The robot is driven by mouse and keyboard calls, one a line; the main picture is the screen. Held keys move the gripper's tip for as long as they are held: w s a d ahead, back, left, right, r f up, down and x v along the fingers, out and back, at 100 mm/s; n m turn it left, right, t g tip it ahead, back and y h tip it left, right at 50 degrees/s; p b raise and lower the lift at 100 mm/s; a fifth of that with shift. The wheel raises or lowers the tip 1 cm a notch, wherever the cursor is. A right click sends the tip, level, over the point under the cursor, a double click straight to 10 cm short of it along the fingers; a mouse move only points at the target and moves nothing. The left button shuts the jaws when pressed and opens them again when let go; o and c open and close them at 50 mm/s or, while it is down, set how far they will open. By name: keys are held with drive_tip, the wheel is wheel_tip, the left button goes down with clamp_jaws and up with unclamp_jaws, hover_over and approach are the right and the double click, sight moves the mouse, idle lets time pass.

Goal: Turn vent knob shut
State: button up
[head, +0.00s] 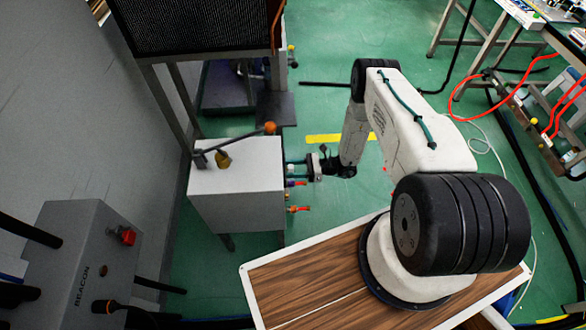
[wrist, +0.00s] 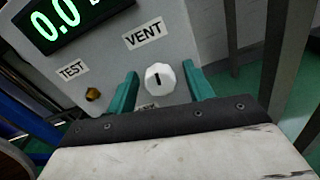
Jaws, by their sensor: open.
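The vent knob (wrist: 160,78) is a white faceted knob with a short dark line on its face, on a grey panel under a "VENT" label in the wrist view. The line looks near upright in that view, tilted a little. My gripper (wrist: 163,84) is open, with one teal finger on each side of the knob and a visible gap on both sides. In the head view my gripper (head: 298,167) is at the right side of the white box (head: 236,172). The knob itself cannot be made out there.
A lit green display (wrist: 68,18) and a brass "TEST" button (wrist: 93,94) are on the same panel. Coloured fittings (head: 298,209) stick out below my gripper in the head view. A lever with an orange ball (head: 270,128) is on the box top. Green floor lies beyond.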

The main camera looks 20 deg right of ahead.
drive_tip(key=c, duration=1)
drive_tip(key=m, duration=0.3)
drive_tip(key=shift+m, duration=0.4)
drive_tip(key=m, duration=0.4)
drive_tip(key=shift+m, duration=0.3)
drive_tip(key=m, duration=0.4)
drive_tip(key=shift+w+d, duration=0.1)
drive_tip(key=shift+m, duration=1.7)
